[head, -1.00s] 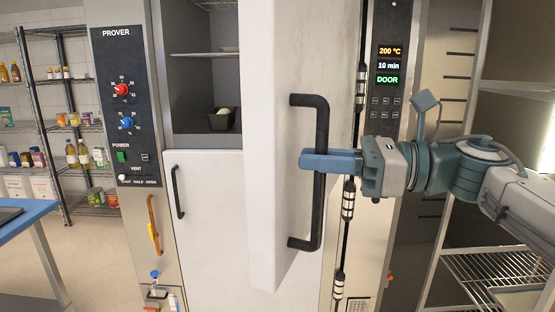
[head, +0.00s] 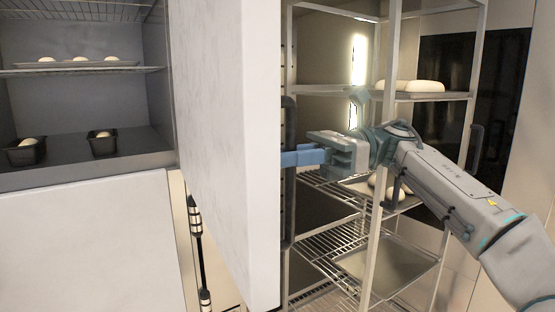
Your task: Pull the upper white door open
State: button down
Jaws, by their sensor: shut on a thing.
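The upper white door (head: 225,120) stands wide open, seen nearly edge-on in the middle of the head view. Its black bar handle (head: 289,180) is on the door's right side, partly hidden by the door edge. My gripper (head: 300,157) is shut on this handle from the right, its blue fingers at the bar's mid-height. The open upper chamber (head: 100,105) at the left shows its grey inside, a wire shelf with several dough pieces on a tray, and two dark tins (head: 103,143) with dough on its floor.
The lower white door (head: 90,245) is shut below the chamber. A metal rack (head: 375,220) with wire shelves, trays and loaves (head: 412,86) stands at the right, close behind my gripper and arm. A dark panel (head: 440,100) is behind it.

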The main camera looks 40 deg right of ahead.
jog(key=shift+r, duration=0.1)
jog(key=c, duration=1.5)
grip_release()
jog(key=shift+o, duration=0.2)
jog(key=shift+d, duration=0.15)
jog(key=v, duration=1.3)
jog(key=shift+s+d+p, duration=0.2)
jog(key=shift+d+p, duration=0.1)
jog(key=shift+p, duration=0.05)
